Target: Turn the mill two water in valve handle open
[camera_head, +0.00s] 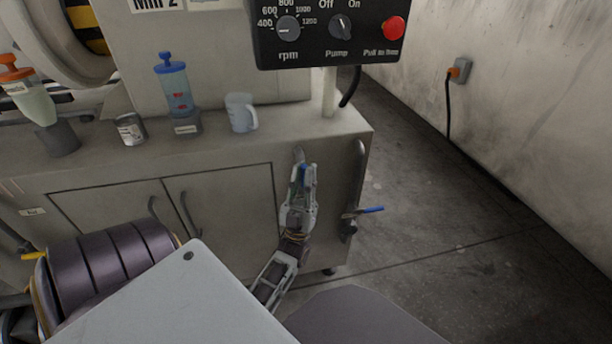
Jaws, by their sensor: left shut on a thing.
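The mill's cabinet (235,190) fills the middle, with a "Mill 2" label (157,4) at the top. The valve body behind is hidden, and I cannot tell the handle's exact angle. A second valve with a blue handle (371,209) sits on the pipe at the cabinet's right edge; its handle sticks out to the right. My right gripper is not in view.
On the cabinet top stand a blue-capped container (176,90), a clear jug (241,113) and a small can (131,129). A control panel (330,30) with knobs and a red button hangs above. The floor (450,240) to the right is clear up to the wall.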

